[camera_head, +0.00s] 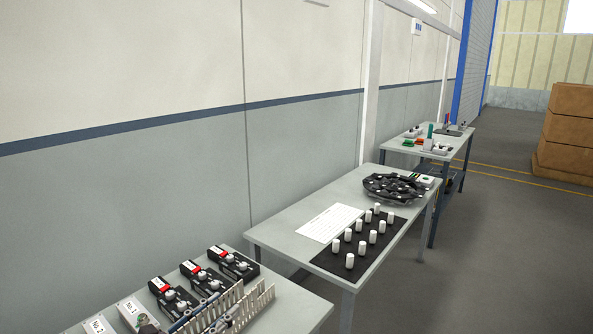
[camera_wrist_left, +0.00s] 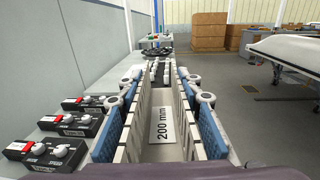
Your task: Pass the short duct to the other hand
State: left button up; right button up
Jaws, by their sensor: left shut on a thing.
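The short duct (camera_wrist_left: 141,121) is a grey slotted channel with comb-like side walls. A white label reading "200 mm" (camera_wrist_left: 163,125) lies inside it. My left gripper (camera_wrist_left: 157,128) is shut on the duct, with blue-padded fingers along both outer walls in the left wrist view. In the head view the slotted duct (camera_head: 243,306) shows at the bottom edge, over the near bench, with part of my left gripper (camera_head: 196,314) beside it. The picture edge cuts off the rest. My right gripper is not visible in either view.
The near bench (camera_head: 305,311) carries black devices (camera_head: 233,264) and numbered boxes (camera_head: 95,325) along the wall. A second table (camera_head: 345,190) holds white cylinders on a black mat (camera_head: 335,262). Brown crates (camera_head: 570,130) stand far right. Floor right of the tables is clear.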

pick_arm(q)
jog(key=shift+s+d+f, duration=0.2)
jog(key=shift+d, duration=0.1)
jog(key=shift+s+d+n+y, duration=0.1)
jog(key=shift+s+n+y, duration=0.05)
jog(key=shift+n+y, duration=0.2)
jog(key=s+a+n+t+y, duration=0.2)
jog(key=s+n+y, duration=0.4)
jog(key=s, duration=1.3)
jog(key=t+y, duration=0.1)
jog(key=y, duration=0.2)
jog(key=shift+s+a+f, duration=0.2)
jog(key=shift+a, duration=0.15)
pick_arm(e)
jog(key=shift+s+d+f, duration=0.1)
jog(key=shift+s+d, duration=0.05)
pick_arm(q)
jog(key=shift+f, duration=0.2)
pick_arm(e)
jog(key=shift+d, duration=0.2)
pick_arm(q)
jog(key=shift+a+f, duration=0.15)
jog(key=shift+f, duration=0.45)
jog(key=shift+s, duration=0.1)
